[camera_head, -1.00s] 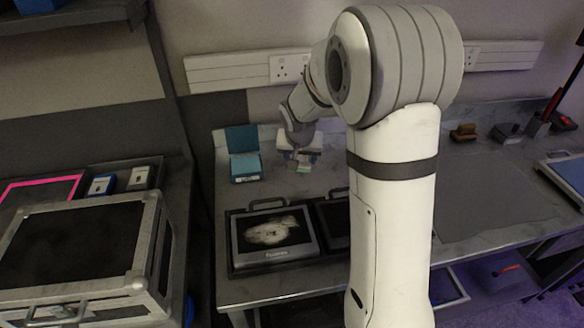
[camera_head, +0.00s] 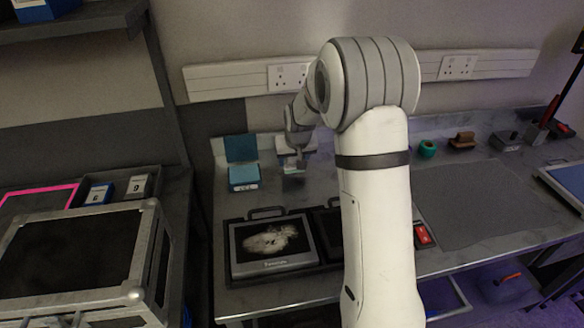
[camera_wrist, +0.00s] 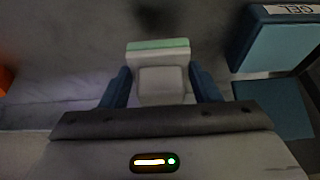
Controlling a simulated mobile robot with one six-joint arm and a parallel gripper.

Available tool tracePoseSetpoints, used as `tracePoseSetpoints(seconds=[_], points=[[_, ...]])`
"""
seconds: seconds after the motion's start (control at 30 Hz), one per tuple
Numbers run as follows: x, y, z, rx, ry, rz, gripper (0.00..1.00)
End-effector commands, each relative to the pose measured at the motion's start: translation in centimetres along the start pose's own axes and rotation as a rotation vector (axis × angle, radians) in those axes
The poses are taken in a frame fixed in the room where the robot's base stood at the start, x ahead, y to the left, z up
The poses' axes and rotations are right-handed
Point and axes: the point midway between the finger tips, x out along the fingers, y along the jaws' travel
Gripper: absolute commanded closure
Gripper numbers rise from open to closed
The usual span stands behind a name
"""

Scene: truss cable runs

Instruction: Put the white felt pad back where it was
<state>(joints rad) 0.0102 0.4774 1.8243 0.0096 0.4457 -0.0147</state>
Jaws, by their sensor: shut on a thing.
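My gripper (camera_wrist: 162,88) has blue fingers, which close on the sides of a whitish block with a pale green strip along its far edge. I take this block to be the white felt pad (camera_wrist: 160,78). It is held over the grey worktop in the wrist view. In the head view my gripper (camera_head: 297,163) is small and low near the back of the bench, just right of an open teal box (camera_head: 243,176). The pad cannot be told clearly there. I cannot tell whether it touches the bench.
The teal box, marked GEL, also shows in the wrist view (camera_wrist: 275,48). A monitor (camera_head: 272,245) in a dark case lies in front. Right of my arm are a green roll (camera_head: 427,148), a brown block (camera_head: 462,139) and a bare grey mat (camera_head: 485,200).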

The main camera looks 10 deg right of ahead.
Motion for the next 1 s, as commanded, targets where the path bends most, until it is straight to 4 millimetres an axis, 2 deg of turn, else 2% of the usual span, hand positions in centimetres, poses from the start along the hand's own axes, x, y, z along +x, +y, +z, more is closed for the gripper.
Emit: tracePoseSetpoints(seconds=[0.23,0.6,0.63,0.87,1.0], points=[[3.0,-0.1,1.3,0.000,-0.002,0.000,0.65],[3.5,-0.1,1.5,-0.001,0.000,0.000,0.65],[3.4,-0.1,1.4,-0.001,0.000,0.000,0.42],[3.4,-0.1,1.4,-0.001,0.000,-0.001,0.23],[3.3,-0.1,1.4,-0.002,0.000,-0.001,0.22]])
